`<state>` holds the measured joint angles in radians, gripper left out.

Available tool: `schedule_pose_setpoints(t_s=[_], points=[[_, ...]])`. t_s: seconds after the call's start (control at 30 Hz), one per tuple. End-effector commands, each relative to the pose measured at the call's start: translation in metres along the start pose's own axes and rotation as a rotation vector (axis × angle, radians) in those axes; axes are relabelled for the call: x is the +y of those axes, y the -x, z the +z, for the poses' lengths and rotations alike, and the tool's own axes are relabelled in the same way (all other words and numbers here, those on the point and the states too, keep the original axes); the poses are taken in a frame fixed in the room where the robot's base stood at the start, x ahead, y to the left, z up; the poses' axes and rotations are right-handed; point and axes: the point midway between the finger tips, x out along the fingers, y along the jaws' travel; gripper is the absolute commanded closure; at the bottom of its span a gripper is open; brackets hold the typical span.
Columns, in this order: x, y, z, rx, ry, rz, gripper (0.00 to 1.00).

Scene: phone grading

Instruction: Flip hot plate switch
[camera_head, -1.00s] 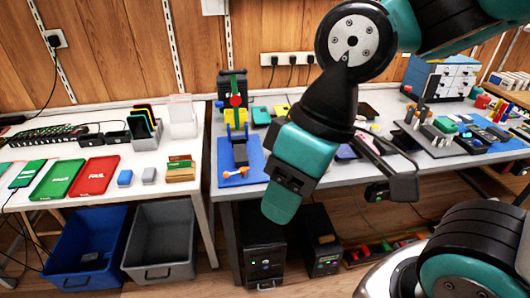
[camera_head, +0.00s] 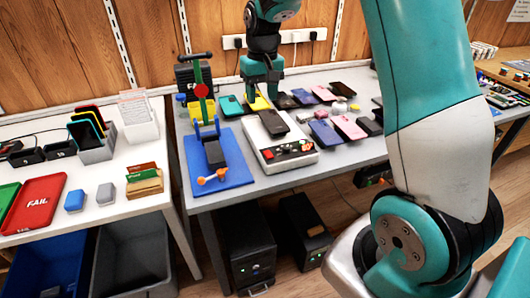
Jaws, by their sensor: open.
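The hot plate (camera_head: 267,160) is a pale, low box on the grey table, with a dark front panel carrying a red switch (camera_head: 293,147) and small knobs. A dark phone (camera_head: 273,123) lies on its top. My gripper (camera_head: 262,88) points down behind the hot plate, over the far part of the table near a yellow phone (camera_head: 258,104). Its fingers are apart, and I see nothing held between them. It is apart from the switch. Whether the fingertips touch anything is too small to tell.
A white table (camera_head: 110,195) with a red FAIL tray (camera_head: 37,203) is at left.

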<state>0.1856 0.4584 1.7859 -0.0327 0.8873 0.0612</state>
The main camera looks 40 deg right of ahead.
Motion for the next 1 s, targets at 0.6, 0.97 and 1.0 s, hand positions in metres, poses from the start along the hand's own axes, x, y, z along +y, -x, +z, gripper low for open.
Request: schedule_pose_setpoints(t_s=[0.6,0.97,1.0], points=[[0.020,-0.108,-0.014,-0.014,-0.059,0.022,0.51],[0.022,-0.175,-0.014,-0.010,-0.059,0.021,0.51],[0.022,-0.179,-0.014,-0.011,-0.059,0.021,0.51]])
